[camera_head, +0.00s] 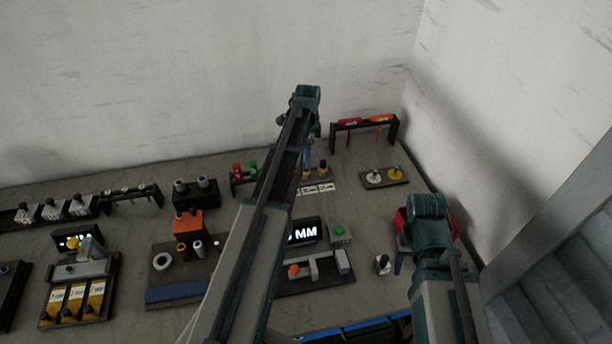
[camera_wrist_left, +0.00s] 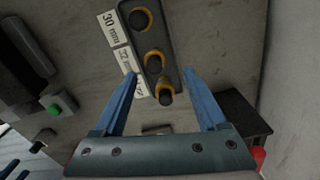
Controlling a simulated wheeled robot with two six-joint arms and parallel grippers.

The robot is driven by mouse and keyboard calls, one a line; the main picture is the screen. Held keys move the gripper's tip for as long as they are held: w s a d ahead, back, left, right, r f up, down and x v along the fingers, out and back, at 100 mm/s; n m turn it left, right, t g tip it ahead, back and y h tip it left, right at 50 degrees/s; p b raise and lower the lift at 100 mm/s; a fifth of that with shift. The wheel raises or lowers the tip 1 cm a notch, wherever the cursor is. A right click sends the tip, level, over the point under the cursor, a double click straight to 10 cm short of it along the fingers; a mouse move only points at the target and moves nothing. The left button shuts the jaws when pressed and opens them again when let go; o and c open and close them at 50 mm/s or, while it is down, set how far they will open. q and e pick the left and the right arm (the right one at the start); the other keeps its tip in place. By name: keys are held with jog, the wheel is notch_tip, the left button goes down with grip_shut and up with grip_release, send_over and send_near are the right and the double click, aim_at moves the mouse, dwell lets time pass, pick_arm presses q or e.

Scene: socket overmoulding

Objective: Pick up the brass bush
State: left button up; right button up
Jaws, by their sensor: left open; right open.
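A brass-coloured bush (camera_head: 182,251) stands on a dark tray (camera_head: 214,262) in the head view, between a grey ring and a pale cylinder. It is not visible in the left wrist view. My left gripper (camera_head: 309,158) is well to its right, near the back of the table, and mostly hidden by its own arm. In the left wrist view my left gripper (camera_wrist_left: 160,76) is open and empty above a dark rack (camera_wrist_left: 173,50) of black-knobbed pieces with orange collars; one shows between the fingers. My right gripper (camera_head: 398,262) is open at the right, largely hidden by its wrist.
A black stand with red and orange tools (camera_head: 364,126) is at the back right. A small board with two discs (camera_head: 384,177) lies before it. An orange block (camera_head: 188,222) is behind the bush's tray.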

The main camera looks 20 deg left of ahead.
pick_arm(q)
jog(key=shift+f, duration=0.1)
pick_arm(e)
jog(key=shift+f, duration=0.1)
pick_arm(q)
jog(key=f+b, duration=0.3)
jog(key=s+f+b, duration=0.1)
jog(key=f+b, duration=0.1)
jog(key=shift+a, duration=0.1)
pick_arm(e)
notch_tip(320, 180, down, 5)
jog(key=shift+f, duration=0.1)
pick_arm(q)
grip_shut()
jog(key=shift+r, duration=0.15)
pick_arm(e)
jog(key=shift+r, duration=0.3)
